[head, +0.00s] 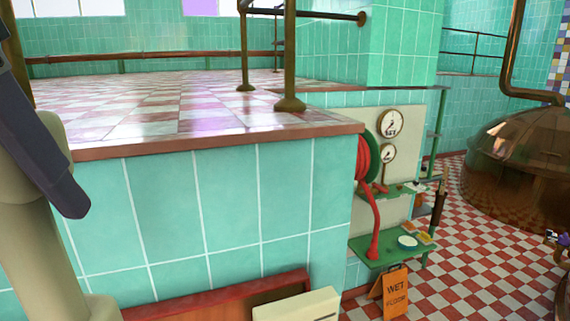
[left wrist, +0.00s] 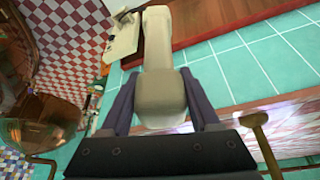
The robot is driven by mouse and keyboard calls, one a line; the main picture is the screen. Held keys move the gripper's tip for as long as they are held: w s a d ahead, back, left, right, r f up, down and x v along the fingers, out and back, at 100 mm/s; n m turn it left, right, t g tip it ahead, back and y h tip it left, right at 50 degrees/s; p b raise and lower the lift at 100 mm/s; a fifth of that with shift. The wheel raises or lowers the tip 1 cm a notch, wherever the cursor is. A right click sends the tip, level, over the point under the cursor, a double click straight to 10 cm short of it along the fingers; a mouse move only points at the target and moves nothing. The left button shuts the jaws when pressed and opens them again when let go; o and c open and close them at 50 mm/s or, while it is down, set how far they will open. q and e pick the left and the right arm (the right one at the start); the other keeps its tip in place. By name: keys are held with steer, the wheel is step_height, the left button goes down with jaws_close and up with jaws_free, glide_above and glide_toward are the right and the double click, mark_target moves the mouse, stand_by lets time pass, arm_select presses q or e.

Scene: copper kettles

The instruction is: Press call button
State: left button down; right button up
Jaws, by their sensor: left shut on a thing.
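No call button can be made out in either view. My left gripper (head: 70,205) is at the left edge of the head view, with one dark finger showing in front of a tiled wall. In the left wrist view my left gripper (left wrist: 160,78) has its two dark fingers on either side of a pale beige rounded part (left wrist: 162,97). It is shut on that part, which may be a link of my own body; I cannot tell. My right gripper is not in view.
A raised tiled platform (head: 140,110) with brass railing posts (head: 288,60) fills the left and middle. A gauge panel with a red hose (head: 374,215), green shelf (head: 385,252) and orange wet-floor sign (head: 395,293) stand right. A copper kettle (head: 525,150) is beyond. Checkered floor (head: 480,270) is open.

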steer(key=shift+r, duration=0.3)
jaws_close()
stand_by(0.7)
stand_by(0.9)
